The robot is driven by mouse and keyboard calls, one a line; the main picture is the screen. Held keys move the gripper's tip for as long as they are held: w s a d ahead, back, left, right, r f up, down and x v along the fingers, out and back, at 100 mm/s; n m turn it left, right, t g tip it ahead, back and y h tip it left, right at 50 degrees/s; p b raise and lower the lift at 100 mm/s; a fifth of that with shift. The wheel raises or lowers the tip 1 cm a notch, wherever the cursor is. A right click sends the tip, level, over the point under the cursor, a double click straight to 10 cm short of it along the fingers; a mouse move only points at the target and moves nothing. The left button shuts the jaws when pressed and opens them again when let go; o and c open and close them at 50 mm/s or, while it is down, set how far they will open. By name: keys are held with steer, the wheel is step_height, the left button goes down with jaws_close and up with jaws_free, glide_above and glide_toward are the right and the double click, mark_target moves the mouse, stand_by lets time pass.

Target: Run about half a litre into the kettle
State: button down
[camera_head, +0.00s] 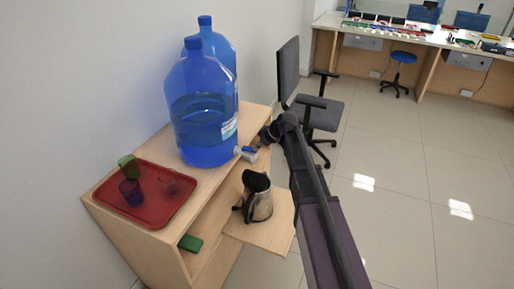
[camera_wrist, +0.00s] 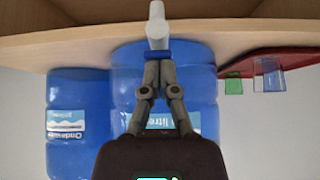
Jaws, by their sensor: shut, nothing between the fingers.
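The front blue water jug (camera_head: 203,120) stands on the wooden cabinet, its water line showing partway up. Its white tap (camera_head: 246,154) with a blue part sticks out at the lower right, and the tap's white spout (camera_wrist: 157,25) also shows in the wrist view. A steel kettle (camera_head: 259,206) with a black top and handle stands upright on a lower pull-out board, below the tap. I cannot see inside it. My gripper (camera_wrist: 158,60) is shut and empty, its fingertips at the tap's blue part; I cannot tell if they touch it.
A second blue jug (camera_head: 221,48) stands behind the first. A red tray (camera_head: 143,220) with green, blue and reddish cups lies at left. A green box (camera_head: 190,243) sits on a shelf below. An office chair (camera_head: 290,75) stands behind my arm. The floor at right is clear.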

steer(key=shift+r, duration=0.1)
stand_by(0.3)
steer(key=shift+r+p, duration=0.7)
steer(key=shift+p, duration=0.15)
steer(key=shift+r, duration=0.1)
steer(key=r+p, duration=0.4)
steer(key=shift+w+a, duration=0.15)
steer(key=shift+a, duration=0.25)
steer(key=p+v, duration=0.8)
steer(key=v, duration=0.1)
steer(key=shift+a+r, duration=0.15)
steer(key=shift+r, duration=0.4)
stand_by(1.4)
steer(key=s+d+f+m+g+h, duration=0.1)
steer(key=s+m, duration=0.3)
steer(key=s, duration=0.4)
steer(key=s+d+f+m+g+h, duration=0.1)
steer(key=s+d+m+h, duration=0.2)
steer(key=s, duration=0.5)
steer(key=s+d+f+m+g+h, duration=0.1)
steer(key=s+d+m, duration=0.3)
steer(key=s, duration=0.4)
steer(key=shift+s+f+m+h, duration=0.35)
steer(key=shift+f+m+h, duration=0.1)
steer(key=shift+m+h, duration=0.35)
